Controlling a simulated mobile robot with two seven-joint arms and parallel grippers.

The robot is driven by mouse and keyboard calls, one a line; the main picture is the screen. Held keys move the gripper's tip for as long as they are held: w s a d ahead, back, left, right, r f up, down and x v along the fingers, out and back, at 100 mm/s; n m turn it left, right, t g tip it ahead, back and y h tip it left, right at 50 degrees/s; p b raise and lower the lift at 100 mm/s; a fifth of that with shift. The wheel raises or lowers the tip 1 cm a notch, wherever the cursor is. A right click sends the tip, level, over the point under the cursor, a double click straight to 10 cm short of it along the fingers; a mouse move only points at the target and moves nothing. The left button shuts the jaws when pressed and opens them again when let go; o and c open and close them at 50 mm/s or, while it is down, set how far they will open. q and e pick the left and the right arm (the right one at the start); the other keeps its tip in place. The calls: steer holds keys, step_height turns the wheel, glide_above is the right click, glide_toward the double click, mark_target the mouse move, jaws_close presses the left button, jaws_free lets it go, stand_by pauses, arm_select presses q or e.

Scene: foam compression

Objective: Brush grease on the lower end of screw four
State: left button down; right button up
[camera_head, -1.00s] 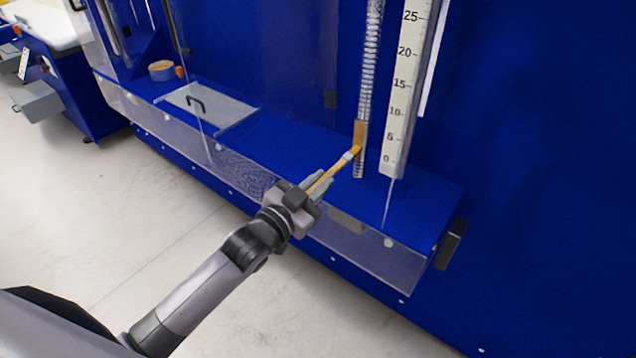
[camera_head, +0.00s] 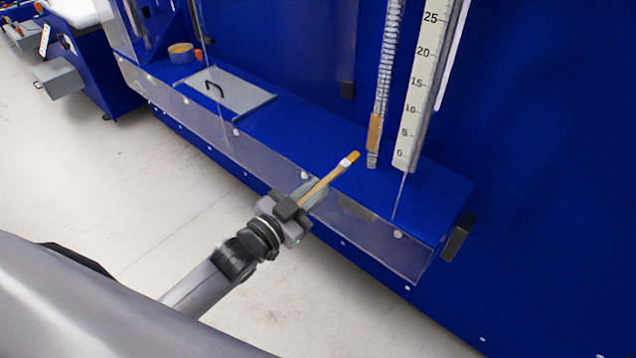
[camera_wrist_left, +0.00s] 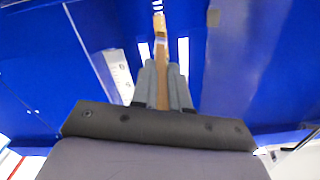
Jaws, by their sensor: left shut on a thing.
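My left gripper (camera_head: 305,194) is shut on the wooden handle of a brush (camera_head: 329,178), which points up and to the right. The brush has a pale ferrule and an orange-yellow tip (camera_head: 352,157). A vertical threaded screw (camera_head: 387,70) stands beside the scale, with an orange-brown band (camera_head: 375,132) near its lower end. The brush tip appears apart from the screw, to its left and a little below the band. In the left wrist view the brush (camera_wrist_left: 162,60) stands between the grey fingers (camera_wrist_left: 161,82). I see no number on the screw. My right gripper is out of view.
A white ruler scale (camera_head: 418,90) stands right of the screw. A clear panel (camera_head: 200,115) runs along the front of the blue ledge (camera_head: 440,190). A grey plate with a black handle (camera_head: 240,95) and a tape roll (camera_head: 181,53) lie farther left.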

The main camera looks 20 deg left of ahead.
arm_select(q)
steer(key=shift+p+v, duration=0.6)
steer(key=shift+v, duration=0.9)
